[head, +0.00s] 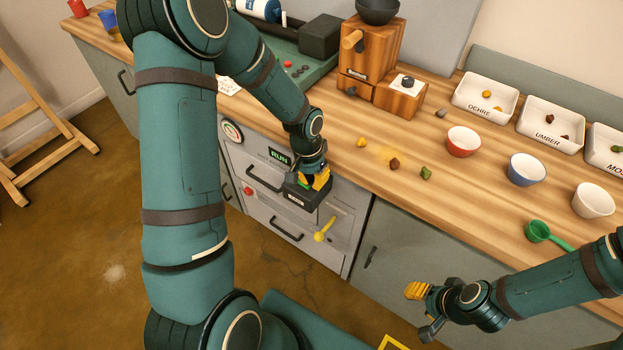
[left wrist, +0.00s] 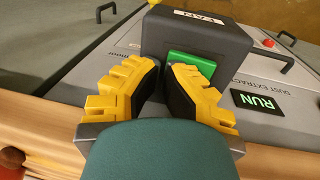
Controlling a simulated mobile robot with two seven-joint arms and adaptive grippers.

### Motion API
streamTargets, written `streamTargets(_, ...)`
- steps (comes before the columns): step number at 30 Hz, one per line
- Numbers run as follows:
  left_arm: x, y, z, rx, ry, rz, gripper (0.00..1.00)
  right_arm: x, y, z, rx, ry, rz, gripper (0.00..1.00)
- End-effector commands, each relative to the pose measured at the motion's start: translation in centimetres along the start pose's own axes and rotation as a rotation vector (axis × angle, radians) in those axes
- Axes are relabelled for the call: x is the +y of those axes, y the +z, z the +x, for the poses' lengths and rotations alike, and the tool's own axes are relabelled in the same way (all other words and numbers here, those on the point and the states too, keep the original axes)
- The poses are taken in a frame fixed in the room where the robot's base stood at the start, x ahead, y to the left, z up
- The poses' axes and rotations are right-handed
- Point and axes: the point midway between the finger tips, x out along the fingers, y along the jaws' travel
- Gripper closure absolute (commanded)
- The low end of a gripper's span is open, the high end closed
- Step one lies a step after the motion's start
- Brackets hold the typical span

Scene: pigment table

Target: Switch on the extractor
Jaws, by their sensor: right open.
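The extractor (head: 337,200) is a grey front panel set under the worktop. Its "RUN" display (head: 279,157) is lit green and also shows in the left wrist view (left wrist: 262,102). A dark switch box (head: 308,199), labelled FAN, juts from the panel. In the left wrist view a green switch (left wrist: 192,64) shows on the box (left wrist: 205,38). My left gripper (head: 316,181) is at the box, its fingertips (left wrist: 166,70) close together and empty beside the green switch; contact cannot be told. My right gripper (head: 422,310) is open and empty, in front of the right cabinet.
The panel also has a gauge (head: 231,131), a red button (head: 248,191), drawer handles and a yellow lever (head: 325,229). On the worktop stand a wooden mill (head: 372,58), bowls, labelled trays, pigment lumps and a green scoop (head: 541,232). An easel (head: 25,130) stands left.

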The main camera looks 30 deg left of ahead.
Motion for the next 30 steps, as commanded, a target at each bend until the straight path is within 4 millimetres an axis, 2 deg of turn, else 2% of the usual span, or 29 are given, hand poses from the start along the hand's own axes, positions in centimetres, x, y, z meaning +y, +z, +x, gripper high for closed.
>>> streamTargets(1, 0.0, 0.5, 0.6, -0.013, 0.004, -0.002, 1.0, 0.0, 0.0, 0.0, 0.0, 0.0, 0.0, 0.53)
streamTargets(6, 0.0, 0.6, 0.6, -0.017, 0.005, -0.002, 1.0, 0.0, 0.0, 0.0, 0.0, 0.0, 0.0, 0.53)
streamTargets(19, 0.2, 0.6, -1.0, -0.017, 0.004, -0.003, 1.0, -0.4, -0.1, -1.1, 0.0, 0.0, 0.0, 0.53)
streamTargets(30, 0.2, 0.4, -1.2, -0.011, 0.003, -0.002, 1.0, -0.4, 0.0, -1.1, -0.002, 0.0, 0.0, 0.53)
